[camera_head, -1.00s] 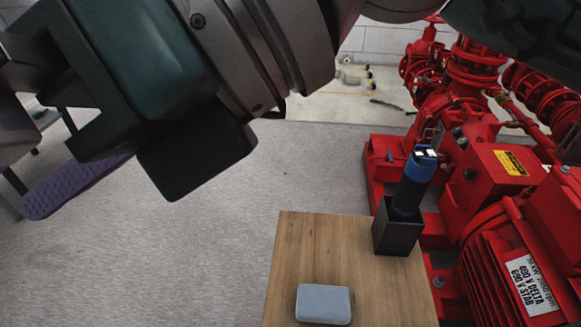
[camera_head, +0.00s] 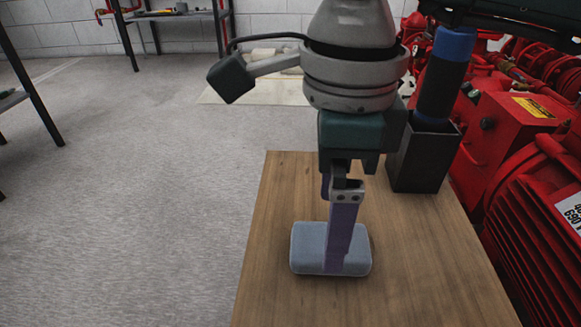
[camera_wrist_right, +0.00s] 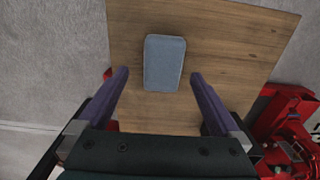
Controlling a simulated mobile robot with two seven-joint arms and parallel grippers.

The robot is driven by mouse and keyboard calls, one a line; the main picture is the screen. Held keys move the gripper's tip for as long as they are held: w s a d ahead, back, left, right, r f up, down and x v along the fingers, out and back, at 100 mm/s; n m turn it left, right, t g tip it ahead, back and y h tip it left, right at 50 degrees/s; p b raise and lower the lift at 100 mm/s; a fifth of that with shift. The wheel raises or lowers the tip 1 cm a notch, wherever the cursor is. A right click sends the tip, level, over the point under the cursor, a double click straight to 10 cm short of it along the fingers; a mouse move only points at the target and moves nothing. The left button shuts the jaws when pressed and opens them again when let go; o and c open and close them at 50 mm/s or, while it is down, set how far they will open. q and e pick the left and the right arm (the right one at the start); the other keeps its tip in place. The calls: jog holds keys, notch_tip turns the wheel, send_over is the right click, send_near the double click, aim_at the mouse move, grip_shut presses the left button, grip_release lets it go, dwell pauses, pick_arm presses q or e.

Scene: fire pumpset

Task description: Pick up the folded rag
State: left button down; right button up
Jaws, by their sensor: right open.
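The folded rag (camera_head: 308,246) is a grey-blue rounded block lying flat on the wooden table top (camera_head: 410,285). In the right wrist view the rag (camera_wrist_right: 165,62) lies ahead, between the lines of the two fingers. My right gripper (camera_head: 342,240) points down over the rag in the head view, and its near purple finger hides part of the rag. In the right wrist view the right gripper (camera_wrist_right: 159,75) is open, with a finger on each side and nothing held. Whether a finger touches the rag cannot be told. My left gripper is not in view.
A dark square holder (camera_head: 420,160) with a blue and black tool (camera_head: 445,75) upright in it stands at the table's back right. Red pump machinery (camera_head: 540,190) stands close along the right side.

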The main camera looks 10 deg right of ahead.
jog(key=f+b, duration=0.2)
jog(key=f, duration=0.1)
jog(key=f+b, duration=0.1)
jog(key=f, duration=0.1)
jog(key=shift+w+d+f, duration=0.15)
jog(key=shift+w+d, duration=0.05)
jog(key=shift+d, duration=0.05)
jog(key=c, duration=1.3)
jog(key=shift+r, duration=0.2)
notch_tip(320, 180, up, 20)
jog(key=p, duration=0.8)
